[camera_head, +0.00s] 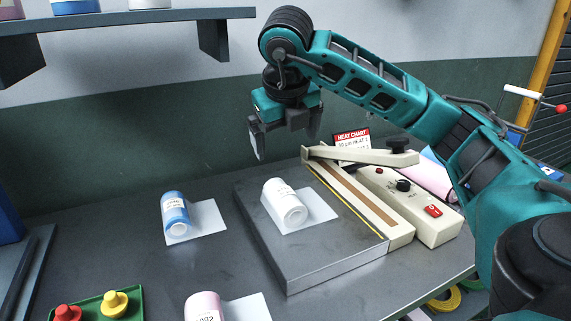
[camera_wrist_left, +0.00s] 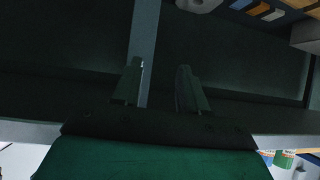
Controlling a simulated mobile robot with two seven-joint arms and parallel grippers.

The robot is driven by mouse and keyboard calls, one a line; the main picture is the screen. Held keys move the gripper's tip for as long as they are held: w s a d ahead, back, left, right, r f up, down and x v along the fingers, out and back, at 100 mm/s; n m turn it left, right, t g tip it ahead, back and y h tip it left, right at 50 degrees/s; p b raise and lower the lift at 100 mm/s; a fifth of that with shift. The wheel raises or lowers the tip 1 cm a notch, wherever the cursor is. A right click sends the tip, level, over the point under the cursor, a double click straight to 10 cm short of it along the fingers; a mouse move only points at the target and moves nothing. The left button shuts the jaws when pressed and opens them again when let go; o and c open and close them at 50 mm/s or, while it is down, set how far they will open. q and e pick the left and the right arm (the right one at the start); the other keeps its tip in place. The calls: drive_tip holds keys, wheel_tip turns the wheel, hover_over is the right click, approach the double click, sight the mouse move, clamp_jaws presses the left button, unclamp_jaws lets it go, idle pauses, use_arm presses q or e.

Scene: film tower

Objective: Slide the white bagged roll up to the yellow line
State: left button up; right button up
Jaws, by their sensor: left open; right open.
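The white bagged roll (camera_head: 284,203) lies on the raised grey metal platform (camera_head: 335,262), its flat bag sheet spreading to the right under it. The yellow line (camera_head: 347,203) runs along the platform's right edge, beside the cream sealer (camera_head: 398,232); a gap separates it from the bag. My right gripper (camera_head: 286,144) is open and empty, above and behind the roll, fingers pointing down. My left gripper (camera_wrist_left: 158,85) is open and empty in the left wrist view, against a dark background; it is not in the head view.
A blue bagged roll (camera_head: 175,213) lies left of the platform and a pale pink one (camera_head: 204,307) at the front. A green tray (camera_head: 134,303) holds red and yellow pieces. The sealer's raised arm (camera_head: 365,156) and a shelf (camera_head: 130,18) are nearby.

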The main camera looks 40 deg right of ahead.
drive_tip(key=b, duration=0.3)
approach(286, 196)
wheel_tip(286, 196, up, 2)
drive_tip(key=x, duration=0.4)
drive_tip(key=b+x, duration=0.1)
drive_tip(key=x, duration=0.3)
drive_tip(key=b+x, duration=0.1)
drive_tip(key=x, duration=0.3)
drive_tip(key=shift+s+a+f, duration=0.2)
drive_tip(key=shift+s+a, duration=0.1)
use_arm(q)
drive_tip(key=shift+w+d+f, duration=0.2)
drive_tip(key=shift+d+f, duration=0.15)
drive_tip(key=shift+f, duration=0.5)
drive_tip(key=shift+w+d+f, duration=0.2)
drive_tip(key=shift+d+f, duration=0.15)
drive_tip(key=shift+f, duration=0.45)
drive_tip(key=shift+w+d+f, duration=0.2)
drive_tip(key=shift+d+f, duration=0.15)
drive_tip(key=shift+f, duration=0.5)
use_arm(e)
drive_tip(key=shift+w+d+f, duration=0.15)
drive_tip(key=shift+w+f, duration=0.1)
drive_tip(key=shift+f, duration=0.25)
drive_tip(key=shift+c, duration=0.3)
